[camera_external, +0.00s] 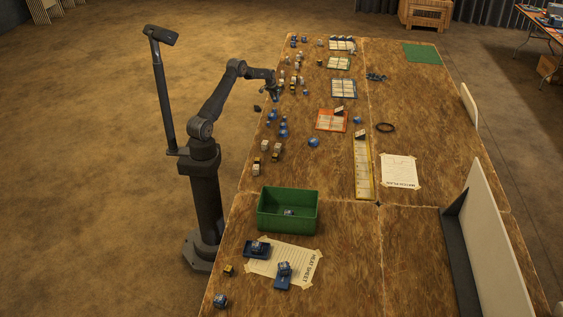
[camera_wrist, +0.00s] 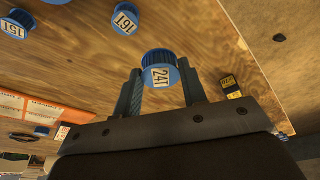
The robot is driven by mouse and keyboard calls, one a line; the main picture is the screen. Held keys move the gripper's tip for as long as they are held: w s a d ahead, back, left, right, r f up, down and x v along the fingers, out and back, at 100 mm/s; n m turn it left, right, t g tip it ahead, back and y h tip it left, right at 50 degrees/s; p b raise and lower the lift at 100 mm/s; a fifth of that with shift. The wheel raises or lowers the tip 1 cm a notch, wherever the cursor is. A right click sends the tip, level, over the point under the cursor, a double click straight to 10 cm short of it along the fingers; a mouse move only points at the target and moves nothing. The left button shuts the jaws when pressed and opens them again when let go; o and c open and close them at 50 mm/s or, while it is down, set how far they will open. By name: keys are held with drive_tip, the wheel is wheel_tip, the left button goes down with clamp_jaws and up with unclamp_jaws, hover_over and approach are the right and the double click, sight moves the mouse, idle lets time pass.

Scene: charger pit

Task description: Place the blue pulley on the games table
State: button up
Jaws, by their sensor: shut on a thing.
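A blue pulley (camera_wrist: 160,65) with a white label reading 241 sits between the two fingers of my gripper (camera_wrist: 159,76) in the wrist view. The fingers press on its sides. In the external view my gripper (camera_external: 275,92) is over the left edge of the long wooden table (camera_external: 345,185), near its far half. The held pulley is too small to make out there. Other blue pulleys rest on the wood in the wrist view, one labelled 161 (camera_wrist: 125,18) and one labelled 151 (camera_wrist: 12,26). Which surface is the games table cannot be told.
Several small parts stand along the table's left side. A white panel (camera_external: 493,250) stands at the right. A second table (camera_external: 540,22) is at the far right.

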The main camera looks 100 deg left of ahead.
drive_tip(key=shift+s+a+f, duration=0.55)
drive_tip(key=shift+a, duration=0.25)
drive_tip(key=shift+f, duration=2.05)
drive_tip(key=shift+f, duration=0.15)
drive_tip(key=o, duration=1)
drive_tip(key=v, duration=1.2)
